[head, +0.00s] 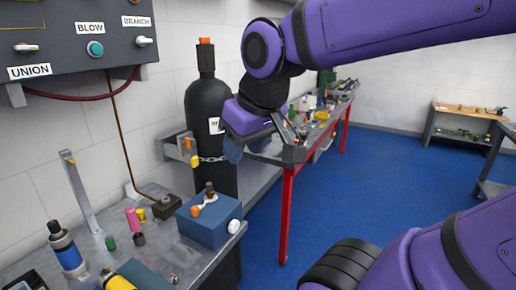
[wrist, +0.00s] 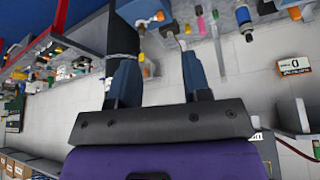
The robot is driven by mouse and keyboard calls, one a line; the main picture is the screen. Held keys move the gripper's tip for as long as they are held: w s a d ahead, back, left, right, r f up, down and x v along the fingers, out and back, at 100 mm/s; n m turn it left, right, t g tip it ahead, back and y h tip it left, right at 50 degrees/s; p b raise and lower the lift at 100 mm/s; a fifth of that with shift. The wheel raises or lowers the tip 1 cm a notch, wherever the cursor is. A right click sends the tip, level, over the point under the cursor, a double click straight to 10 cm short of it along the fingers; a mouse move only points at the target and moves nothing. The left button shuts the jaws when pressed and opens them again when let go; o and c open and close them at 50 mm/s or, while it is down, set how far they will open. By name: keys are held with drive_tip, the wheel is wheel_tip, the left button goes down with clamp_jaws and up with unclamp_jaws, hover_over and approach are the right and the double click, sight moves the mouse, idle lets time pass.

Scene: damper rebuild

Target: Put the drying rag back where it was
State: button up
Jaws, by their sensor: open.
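My gripper (wrist: 158,60) is open, its two dark blue fingers spread with nothing seen between them in the wrist view. I cannot make out the drying rag for certain in either view. A pale patch near my gripper in the head view is too small and partly covered to tell.
The near grey bench carries a blue block (head: 209,220) with a white knob, a blue-and-silver cylinder (head: 67,248) and small coloured parts. A chain (head: 213,159) crosses the gas cylinder. A control panel (head: 85,35) hangs above. Blue floor (head: 345,190) is open to the right.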

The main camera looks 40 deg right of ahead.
drive_tip(key=shift+s+d+r, duration=0.1)
drive_tip(key=shift+s, duration=0.75)
drive_tip(key=shift+s+d+r, duration=0.1)
drive_tip(key=shift+s, duration=0.7)
